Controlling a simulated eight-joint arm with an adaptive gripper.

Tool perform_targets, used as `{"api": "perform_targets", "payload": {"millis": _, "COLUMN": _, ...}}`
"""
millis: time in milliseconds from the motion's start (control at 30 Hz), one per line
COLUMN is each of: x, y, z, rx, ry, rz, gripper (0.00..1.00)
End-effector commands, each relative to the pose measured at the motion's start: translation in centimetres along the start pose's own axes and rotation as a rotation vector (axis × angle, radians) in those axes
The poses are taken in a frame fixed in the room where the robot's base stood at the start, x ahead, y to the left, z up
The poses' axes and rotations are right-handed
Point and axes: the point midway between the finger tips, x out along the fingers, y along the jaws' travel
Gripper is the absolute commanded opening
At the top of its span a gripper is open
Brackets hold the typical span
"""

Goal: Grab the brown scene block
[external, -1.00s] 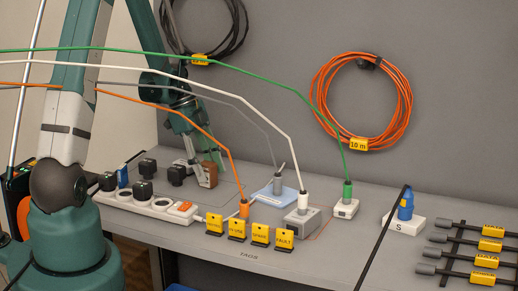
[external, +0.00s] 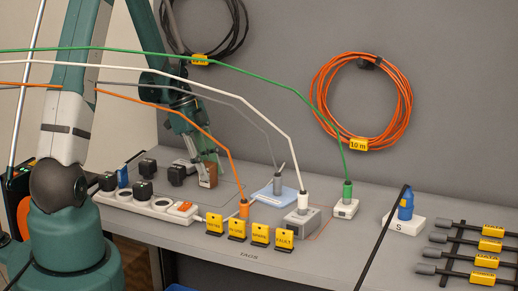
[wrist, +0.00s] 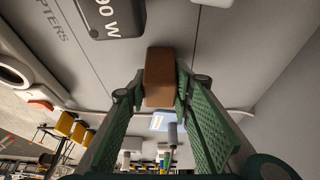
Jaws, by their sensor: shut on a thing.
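The brown scene block (wrist: 160,78) is between the two green fingers of my gripper (wrist: 158,88) in the wrist view, with a finger against each side. In the external view the brown block (external: 208,174) is at the back of the bench, left of the middle, with my gripper (external: 207,163) coming down on it from above. My gripper is shut on the block. The block appears at bench height; I cannot tell whether its underside touches the surface. Part of it is hidden by the fingers.
Black adapters (external: 177,174) stand just left of the block. A white power strip (external: 150,204) lies in front. Orange, grey, white and green cables cross in front of my arm. Yellow tags (external: 237,230) stand at the front edge. A blue pad (external: 277,195) lies to the right.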

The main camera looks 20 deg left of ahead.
Motion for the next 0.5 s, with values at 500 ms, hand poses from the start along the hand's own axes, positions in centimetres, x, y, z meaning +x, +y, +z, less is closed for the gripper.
{"api": "perform_targets", "payload": {"millis": 500, "x": -2.4, "y": 0.0, "z": -1.0, "rx": 0.0, "ry": 0.0, "rz": 0.0, "gripper": 0.11}}
